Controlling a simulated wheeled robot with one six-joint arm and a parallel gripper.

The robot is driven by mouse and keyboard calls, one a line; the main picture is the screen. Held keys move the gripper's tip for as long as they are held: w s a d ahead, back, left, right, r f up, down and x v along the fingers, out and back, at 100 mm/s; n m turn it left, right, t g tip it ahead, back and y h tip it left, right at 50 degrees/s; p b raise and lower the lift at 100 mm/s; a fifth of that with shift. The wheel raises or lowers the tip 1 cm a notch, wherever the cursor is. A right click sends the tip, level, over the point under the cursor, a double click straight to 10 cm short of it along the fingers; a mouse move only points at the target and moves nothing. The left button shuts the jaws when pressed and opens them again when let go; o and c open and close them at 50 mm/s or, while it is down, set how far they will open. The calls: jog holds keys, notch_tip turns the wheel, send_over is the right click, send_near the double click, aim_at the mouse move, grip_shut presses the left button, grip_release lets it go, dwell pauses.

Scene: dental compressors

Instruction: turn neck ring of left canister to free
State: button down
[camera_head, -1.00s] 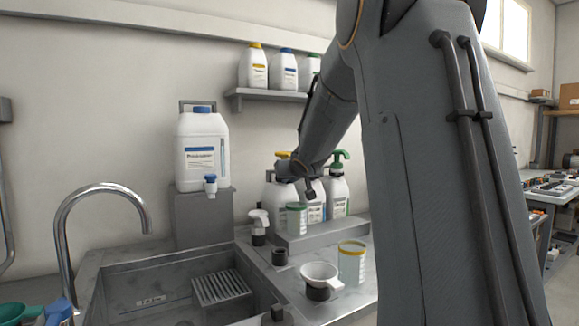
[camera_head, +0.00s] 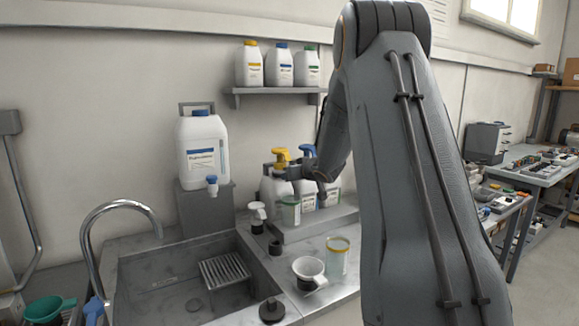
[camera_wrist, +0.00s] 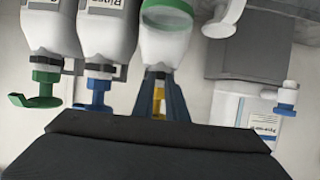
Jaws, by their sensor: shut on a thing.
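The left canister (camera_head: 268,190) is white with a yellow pump head (camera_head: 280,156) and stands at the left end of the row on a grey ledge. In the wrist view, which is upside down, the left canister (camera_wrist: 166,48) is in the middle. My gripper (camera_wrist: 159,90) is shut on its neck ring, one finger on each side, with the yellow pump part (camera_wrist: 158,103) between the fingers. The ring itself is mostly hidden.
A green-rimmed cup (camera_head: 290,210) stands close before the left canister. The blue-pump canister (camera_wrist: 104,40) and green-pump canister (camera_wrist: 50,30) stand beside it. The sink (camera_head: 165,290) is at left.

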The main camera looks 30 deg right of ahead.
jog(key=d+n+y+p, duration=0.1)
jog(key=n+y+p, duration=0.1)
jog(key=w+d+n+g+y+p, duration=0.1)
jog(key=d+n+y+p, duration=0.1)
jog(key=n+y, duration=0.1)
jog(key=d+n+g+y+p, duration=0.1)
jog(key=d+n+y+p, duration=0.1)
jog(key=y+p, duration=0.1)
jog(key=shift+w+r+n, duration=0.15)
jog(key=shift+w+n, duration=0.15)
jog(key=shift+w, duration=0.05)
dwell(0.5)
jog(key=shift+g+y, duration=0.3)
jog(key=c, duration=1.8)
grip_release()
jog(key=shift+s+d, duration=0.1)
jog(key=shift+o, duration=0.2)
